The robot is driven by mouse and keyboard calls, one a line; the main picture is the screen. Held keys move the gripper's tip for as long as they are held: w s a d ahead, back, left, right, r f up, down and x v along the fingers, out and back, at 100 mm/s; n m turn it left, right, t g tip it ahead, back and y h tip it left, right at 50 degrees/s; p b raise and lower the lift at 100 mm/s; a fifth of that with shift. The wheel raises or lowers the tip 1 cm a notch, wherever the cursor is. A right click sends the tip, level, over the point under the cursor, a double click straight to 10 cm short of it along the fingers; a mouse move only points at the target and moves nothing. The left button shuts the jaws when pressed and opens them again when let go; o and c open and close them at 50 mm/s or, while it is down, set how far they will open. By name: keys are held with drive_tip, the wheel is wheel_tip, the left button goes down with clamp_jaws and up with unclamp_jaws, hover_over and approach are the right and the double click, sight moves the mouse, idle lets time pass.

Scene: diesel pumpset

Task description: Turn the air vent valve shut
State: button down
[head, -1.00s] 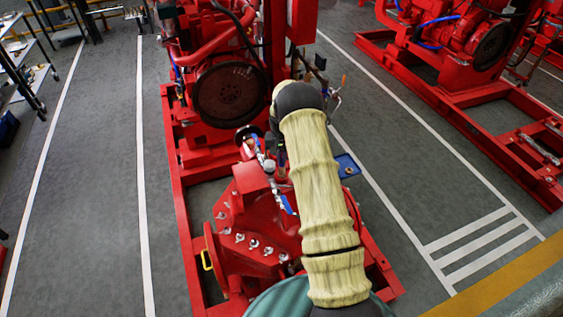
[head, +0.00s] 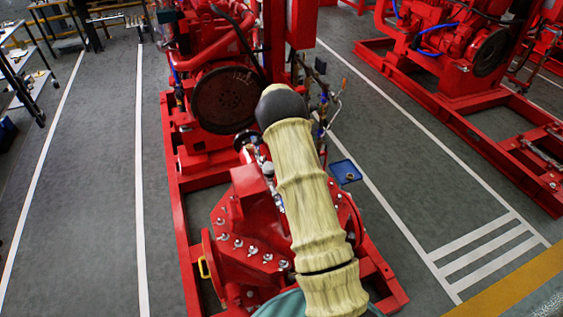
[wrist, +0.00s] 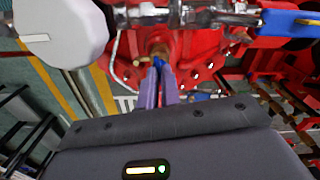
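In the wrist view, my gripper (wrist: 158,68) points at a small brass fitting (wrist: 143,61) on the red pump casing. Its two purple fingers are close together. A small blue piece (wrist: 158,62), perhaps the air vent valve's handle, shows at the fingertips. I cannot tell whether the fingers hold it or are only in front of it. In the head view my pale arm covers the gripper and this fitting. The red pump (head: 250,222) with bolted flanges lies beneath and left of the arm.
In the wrist view, a silver pipe (wrist: 215,14) with a blue lever (wrist: 290,22) crosses close above the fingers, and a white round part (wrist: 62,30) is at upper left.

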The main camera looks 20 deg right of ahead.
drive_tip(key=shift+a+m, duration=0.1)
drive_tip(key=shift+m, duration=1.1)
drive_tip(key=c, duration=1.6)
unclamp_jaws()
wheel_tip(320, 180, up, 18)
drive_tip(key=b, duration=0.3)
drive_tip(key=shift+f, duration=0.25)
